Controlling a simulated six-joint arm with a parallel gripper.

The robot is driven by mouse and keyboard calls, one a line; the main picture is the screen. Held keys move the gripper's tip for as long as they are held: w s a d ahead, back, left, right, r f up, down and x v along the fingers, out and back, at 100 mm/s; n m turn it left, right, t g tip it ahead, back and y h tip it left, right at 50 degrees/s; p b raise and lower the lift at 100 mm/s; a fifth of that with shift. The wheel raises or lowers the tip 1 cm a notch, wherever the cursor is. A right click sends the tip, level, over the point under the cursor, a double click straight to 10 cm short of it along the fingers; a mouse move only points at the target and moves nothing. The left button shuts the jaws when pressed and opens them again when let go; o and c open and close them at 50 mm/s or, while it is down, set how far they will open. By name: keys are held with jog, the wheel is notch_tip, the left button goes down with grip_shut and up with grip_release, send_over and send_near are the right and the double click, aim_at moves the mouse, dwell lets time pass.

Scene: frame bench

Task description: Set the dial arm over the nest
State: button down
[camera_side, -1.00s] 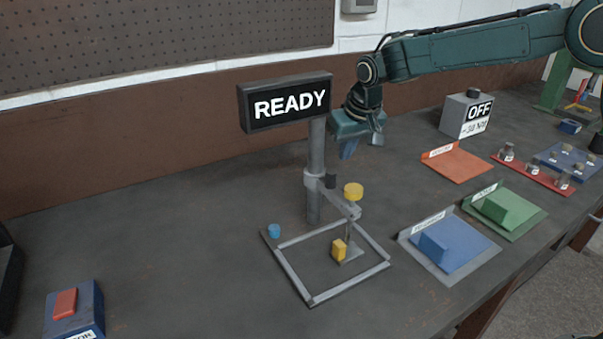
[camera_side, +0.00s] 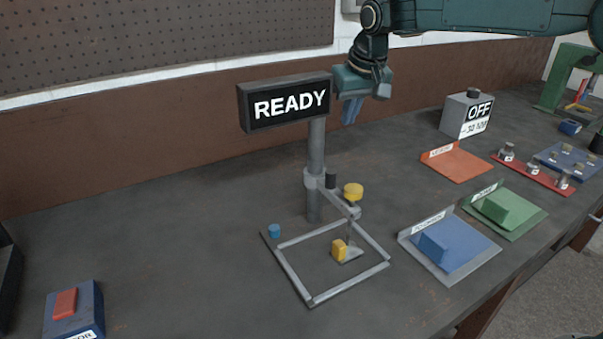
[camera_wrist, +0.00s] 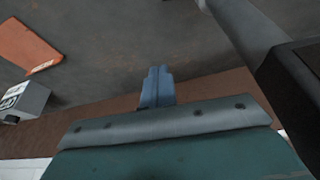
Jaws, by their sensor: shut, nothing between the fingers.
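The dial arm (camera_side: 336,200) reaches from a collar on the grey post toward the front right. A yellow round dial (camera_side: 353,191) sits at its outer end, and a thin stem hangs below it. In the side view the stem ends close above a small grey plate (camera_side: 352,254), which looks like the nest; exact alignment is hard to tell. A yellow block (camera_side: 339,249) is at the plate's left edge. My gripper (camera_side: 350,111) is shut and empty, high beside the sign and well above the dial arm. Its closed blue fingers (camera_wrist: 157,86) show in the wrist view.
A READY sign (camera_side: 288,103) tops the post (camera_side: 316,150). A grey frame (camera_side: 290,275) surrounds the plate, with a blue peg (camera_side: 273,231) at its corner. Blue (camera_side: 465,258), green (camera_side: 525,215) and orange (camera_side: 460,165) trays lie right. The left bench is mostly clear.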

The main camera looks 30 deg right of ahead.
jog(key=s+d+r, duration=0.3)
jog(key=s, duration=0.5)
jog(key=s+d+r, duration=0.2)
jog(key=s+r, duration=0.2)
jog(key=s, duration=0.4)
jog(key=s+d+f, duration=0.1)
jog(key=s+f, duration=0.1)
jog(key=s, duration=0.7)
jog(key=s+d+f+t, duration=0.1)
jog(key=s+d+f, duration=0.1)
jog(key=s, duration=0.7)
jog(key=shift+f+n+t, duration=0.2)
jog(key=shift+n+t, duration=0.1)
jog(key=shift+n, duration=0.1)
jog(key=shift+d, duration=0.1)
jog(key=s+f, duration=0.1)
jog(key=s, duration=0.1)
jog(key=s+f, duration=0.1)
jog(key=s, duration=0.1)
jog(key=shift+f, duration=0.4)
